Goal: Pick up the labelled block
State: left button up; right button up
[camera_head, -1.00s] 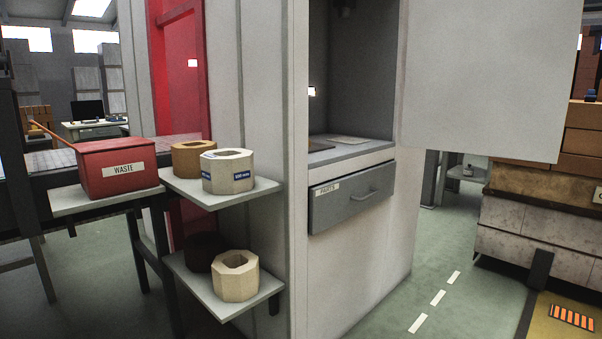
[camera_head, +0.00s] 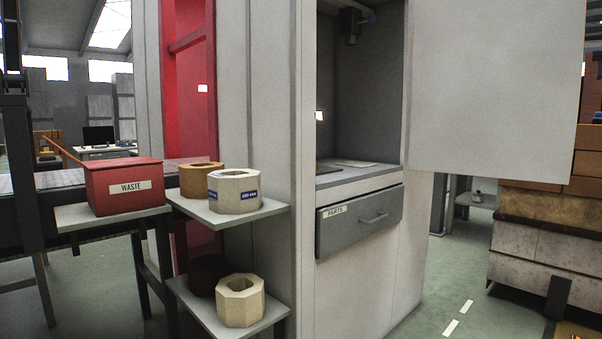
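A cream octagonal block (camera_head: 234,192) with a round hollow and blue labels on its sides sits on the upper grey shelf (camera_head: 225,219), at its front right. A tan-orange octagonal block (camera_head: 201,179) stands behind it to the left, with no label visible. On the lower shelf (camera_head: 238,327) sit a cream octagonal block (camera_head: 240,303) and a dark brown block (camera_head: 208,274) behind it, partly in shadow. No label shows on either. Neither of my grippers is in view.
A red WASTE box (camera_head: 123,187) stands on a grey stand left of the shelf. A grey cabinet with an open bay and a PARTS drawer (camera_head: 359,220) stands right of it. Green floor (camera_head: 445,290) is clear at lower right.

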aim_at(231, 191)
jog(key=u, duration=0.4)
jog(key=i, duration=0.6)
jog(key=u, duration=0.4)
